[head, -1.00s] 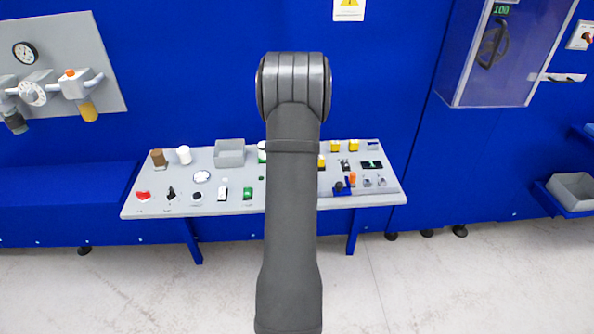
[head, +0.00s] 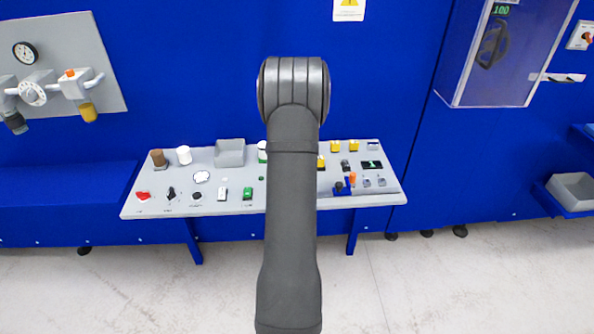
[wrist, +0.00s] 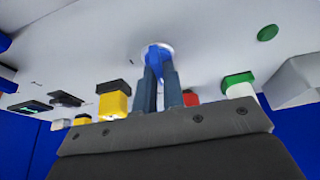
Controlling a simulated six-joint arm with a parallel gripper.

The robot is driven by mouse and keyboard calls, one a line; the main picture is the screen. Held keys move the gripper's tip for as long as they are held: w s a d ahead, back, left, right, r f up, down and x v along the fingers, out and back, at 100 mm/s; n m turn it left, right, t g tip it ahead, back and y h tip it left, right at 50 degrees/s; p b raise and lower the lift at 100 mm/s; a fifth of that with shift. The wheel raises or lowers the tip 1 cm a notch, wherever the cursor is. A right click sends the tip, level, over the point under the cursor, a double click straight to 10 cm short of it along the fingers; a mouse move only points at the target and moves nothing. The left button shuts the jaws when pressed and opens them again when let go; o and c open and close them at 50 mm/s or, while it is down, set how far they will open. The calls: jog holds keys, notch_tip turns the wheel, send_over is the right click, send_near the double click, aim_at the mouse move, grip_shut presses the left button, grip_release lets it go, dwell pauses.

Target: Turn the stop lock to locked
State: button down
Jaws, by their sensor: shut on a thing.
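A blue knob (wrist: 157,55) on a round white base stands on the pale panel in the wrist view. I take it for the stop lock, but I can read no label on it. My gripper (wrist: 159,75) has its two dark fingers on either side of the knob, shut on it. The fingers hide part of the knob, and I cannot tell which position it is set to. In the head view my own arm hides the gripper and the knob.
A green button (wrist: 267,33) lies farther off.

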jog(key=shift+m, duration=0.3)
jog(key=m+h, duration=0.1)
jog(key=m, duration=0.3)
jog(key=shift+a+g+h, duration=0.15)
jog(key=shift+g+h, duration=0.15)
jog(key=shift+h, duration=0.1)
jog(key=m, duration=0.2)
jog(key=m+h, duration=0.1)
jog(key=m, duration=0.1)
jog(key=shift+w+a+g+h, duration=0.1)
jog(key=shift+g+h, duration=0.2)
jog(key=shift+g, duration=0.1)
jog(key=m, duration=0.2)
jog(key=m+g, duration=0.1)
jog(key=m, duration=0.2)
jog(key=shift+w+g+h, duration=0.1)
jog(key=shift+g+h, duration=0.2)
jog(key=shift+h, duration=0.1)
jog(key=shift+a+m+g, duration=0.1)
jog(key=shift+m+g, duration=0.7)
jog(key=shift+m, duration=1.3)
jog(key=c, duration=1.5)
grip_release()
jog(key=shift+w, duration=0.1)
